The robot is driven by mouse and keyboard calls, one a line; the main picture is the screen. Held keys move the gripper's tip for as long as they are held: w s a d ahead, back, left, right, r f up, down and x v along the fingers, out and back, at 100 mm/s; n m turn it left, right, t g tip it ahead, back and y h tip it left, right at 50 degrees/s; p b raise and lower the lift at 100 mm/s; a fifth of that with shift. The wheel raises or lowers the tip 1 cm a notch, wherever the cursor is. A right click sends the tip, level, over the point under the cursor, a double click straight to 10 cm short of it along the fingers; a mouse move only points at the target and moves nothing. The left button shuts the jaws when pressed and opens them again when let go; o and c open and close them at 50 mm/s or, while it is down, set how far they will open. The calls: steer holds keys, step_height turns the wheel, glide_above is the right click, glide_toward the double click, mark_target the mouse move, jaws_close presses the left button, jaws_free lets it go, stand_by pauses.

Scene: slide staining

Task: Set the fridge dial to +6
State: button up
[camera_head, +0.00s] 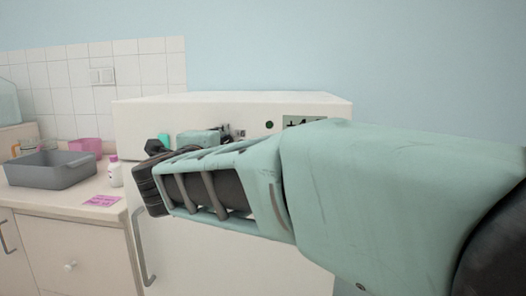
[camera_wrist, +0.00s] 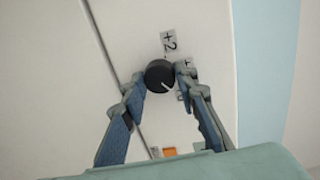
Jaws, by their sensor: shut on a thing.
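The fridge (camera_head: 225,99) is a white cabinet in the head view. In the wrist view its round black dial (camera_wrist: 157,72) carries a white pointer line that points down and to the right. My gripper (camera_wrist: 159,76) has its two fingers on either side of the dial and is shut on it. A "+2" label (camera_wrist: 169,42) is above the dial. Another label is partly hidden behind the right finger. In the head view my arm hides the dial, and a dark green display (camera_head: 303,121) shows a "+" and a partly covered digit that I cannot read surely.
A grey tray (camera_head: 48,178), a white bottle (camera_head: 115,174) and a pink label (camera_head: 101,201) are on the counter at the left. A small orange patch (camera_wrist: 169,152) shows on the fridge front below the dial. Wall tiles stand behind the counter.

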steer(key=shift+m, duration=0.4)
steer(key=o, duration=1.2)
steer(key=shift+c, duration=0.2)
